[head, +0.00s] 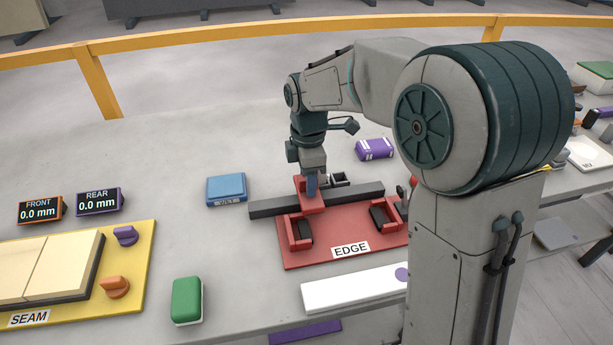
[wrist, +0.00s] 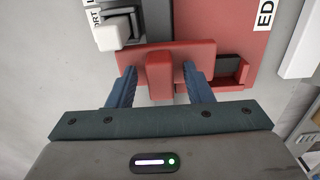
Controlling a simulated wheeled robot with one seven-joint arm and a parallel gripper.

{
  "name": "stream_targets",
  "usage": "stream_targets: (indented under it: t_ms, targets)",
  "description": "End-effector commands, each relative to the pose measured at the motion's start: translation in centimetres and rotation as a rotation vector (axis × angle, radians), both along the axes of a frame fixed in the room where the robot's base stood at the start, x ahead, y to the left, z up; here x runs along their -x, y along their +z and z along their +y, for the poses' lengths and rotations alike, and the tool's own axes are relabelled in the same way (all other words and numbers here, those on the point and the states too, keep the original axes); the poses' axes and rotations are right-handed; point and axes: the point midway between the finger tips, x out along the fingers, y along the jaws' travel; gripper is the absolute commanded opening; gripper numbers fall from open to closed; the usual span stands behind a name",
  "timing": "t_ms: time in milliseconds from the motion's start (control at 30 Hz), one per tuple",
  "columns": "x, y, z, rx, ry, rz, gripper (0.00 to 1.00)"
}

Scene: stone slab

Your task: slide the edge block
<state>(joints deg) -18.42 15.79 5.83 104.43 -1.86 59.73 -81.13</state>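The red edge block (head: 307,197) sits at the dark bar (head: 268,207) along the back of the red plate labelled EDGE (head: 348,225). In the wrist view the block (wrist: 160,70) shows a wide red plate with a narrow upright grip. My gripper (head: 312,186) is down at the block. In the wrist view the blue fingers of my gripper (wrist: 160,88) stand on either side of the grip, with a visible gap on both sides. They are open and not closed on it. The block's underside is hidden.
Red clamps with black pads (head: 300,232) stand on the plate. A black holder (head: 340,181) is close behind the block. A white strip (head: 350,288) and green block (head: 187,300) lie in front.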

Motion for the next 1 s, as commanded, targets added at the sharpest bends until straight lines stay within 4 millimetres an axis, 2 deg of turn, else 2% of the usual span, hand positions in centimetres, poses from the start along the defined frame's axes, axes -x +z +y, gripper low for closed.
stream_targets:
  t_ms: [233, 367, 467, 800, 1000]
  targets:
    - [0.0, 0.0, 0.0, 0.001, -0.001, 0.002, 0.45]
    - [0.0, 0.9, 0.0, -0.001, -0.001, -0.001, 0.45]
    - [-0.1, 2.5, 0.0, -0.002, -0.001, -0.003, 0.45]
    - [0.0, 10.2, 0.0, -0.002, -0.001, -0.003, 0.45]
    - [0.0, 13.0, 0.0, 0.000, -0.001, 0.000, 0.45]
